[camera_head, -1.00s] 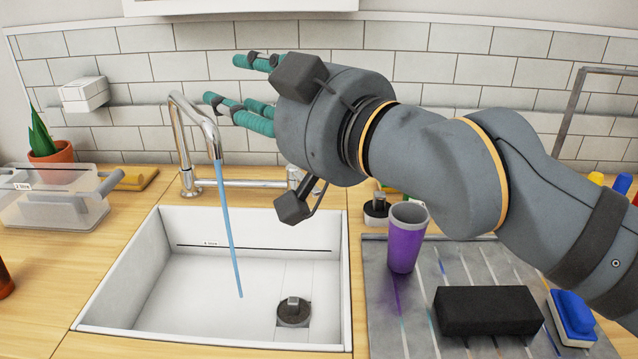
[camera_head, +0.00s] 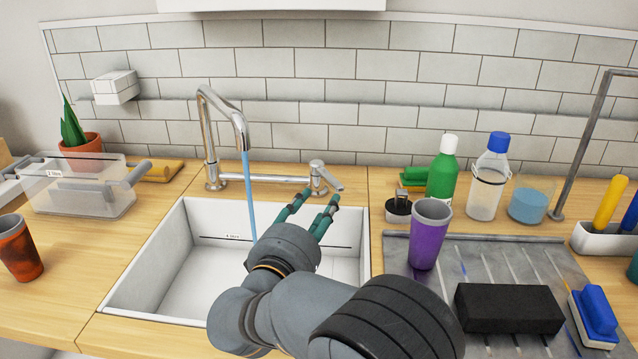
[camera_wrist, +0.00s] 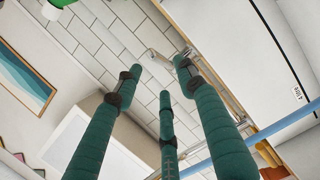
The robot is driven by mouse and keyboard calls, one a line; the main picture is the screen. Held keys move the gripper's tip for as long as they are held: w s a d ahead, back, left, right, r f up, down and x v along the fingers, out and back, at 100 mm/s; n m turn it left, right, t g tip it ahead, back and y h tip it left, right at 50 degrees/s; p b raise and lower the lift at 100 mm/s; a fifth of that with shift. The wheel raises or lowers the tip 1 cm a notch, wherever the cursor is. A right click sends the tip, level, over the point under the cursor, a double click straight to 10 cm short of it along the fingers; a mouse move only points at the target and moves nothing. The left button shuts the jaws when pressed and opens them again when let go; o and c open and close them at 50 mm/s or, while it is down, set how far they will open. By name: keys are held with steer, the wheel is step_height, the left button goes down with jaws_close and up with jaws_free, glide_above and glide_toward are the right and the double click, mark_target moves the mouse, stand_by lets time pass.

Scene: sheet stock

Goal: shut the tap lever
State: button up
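The chrome tap (camera_head: 209,145) stands behind the white sink, and a blue water stream (camera_head: 251,200) falls from its spout. The tap lever (camera_head: 327,177) is at the right end of the tap's horizontal pipe and points right and toward me. My gripper (camera_head: 318,203), with teal fingers, is over the sink, pointing at the lever from just in front and below. In the wrist view the lever (camera_wrist: 157,60) shows beyond the spread fingertips, seemingly apart from them. The fingers are open and hold nothing. My arm hides part of the sink.
The sink (camera_head: 140,277) has a raised front rim below my arm. A purple cup (camera_head: 430,233) and a black block (camera_head: 508,308) are on the drainboard at right. Green (camera_head: 443,170) and clear (camera_head: 487,182) bottles stand behind. A clear bin (camera_head: 80,197) is at left.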

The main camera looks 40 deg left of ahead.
mark_target(331, 184)
steer(key=shift+t, duration=0.3)
steer(key=p+x, duration=0.1)
steer(key=x, duration=0.9)
steer(key=shift+w+a+r+p, duration=0.1)
steer(key=shift+w+r+p, duration=0.1)
steer(key=shift+p, duration=0.1)
steer(key=shift+c, duration=0.2)
jaws_close()
